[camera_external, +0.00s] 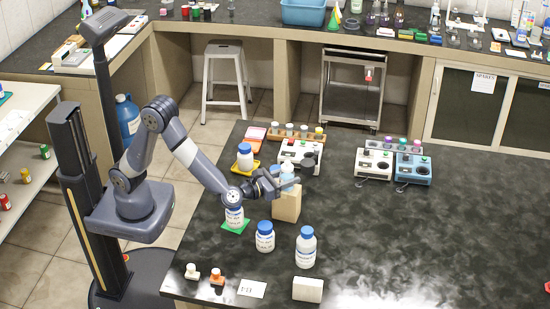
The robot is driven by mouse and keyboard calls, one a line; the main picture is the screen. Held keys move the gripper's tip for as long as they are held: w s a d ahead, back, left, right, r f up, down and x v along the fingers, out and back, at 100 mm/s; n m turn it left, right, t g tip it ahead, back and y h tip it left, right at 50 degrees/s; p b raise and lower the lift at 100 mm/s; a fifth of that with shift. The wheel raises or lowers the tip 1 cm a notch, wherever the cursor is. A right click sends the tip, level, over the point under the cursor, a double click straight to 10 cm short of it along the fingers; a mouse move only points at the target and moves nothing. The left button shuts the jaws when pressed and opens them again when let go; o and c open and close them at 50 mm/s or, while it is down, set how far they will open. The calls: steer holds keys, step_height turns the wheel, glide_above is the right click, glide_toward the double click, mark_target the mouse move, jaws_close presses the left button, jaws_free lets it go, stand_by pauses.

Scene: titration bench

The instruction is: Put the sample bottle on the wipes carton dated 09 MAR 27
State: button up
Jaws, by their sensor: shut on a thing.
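My gripper (287,184) is over the near-middle of the dark bench, shut on a small pale-blue-topped bottle (288,171). The bottle is partly hidden by the fingers, and its label cannot be read. A tan carton (287,207) stands upright directly below the gripper. I cannot tell whether the bottle touches its top. No date is legible on the carton, so I cannot tell whether it is the one dated 09 MAR 27. A low white box (307,289) lies at the front edge, also with no readable date.
Blue-capped white bottles stand close by: on a yellow tray (245,159), on a green mat (234,218), and two in front (265,237) (305,248). Bench instruments (300,153) (373,163) (412,168) stand behind.

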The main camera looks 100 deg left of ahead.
steer(key=shift+f, duration=0.1)
steer(key=o, duration=1.1)
steer(key=shift+r, duration=0.2)
steer(key=b+v, duration=0.1)
steer(key=v, duration=1.1)
steer(key=shift+f, duration=0.1)
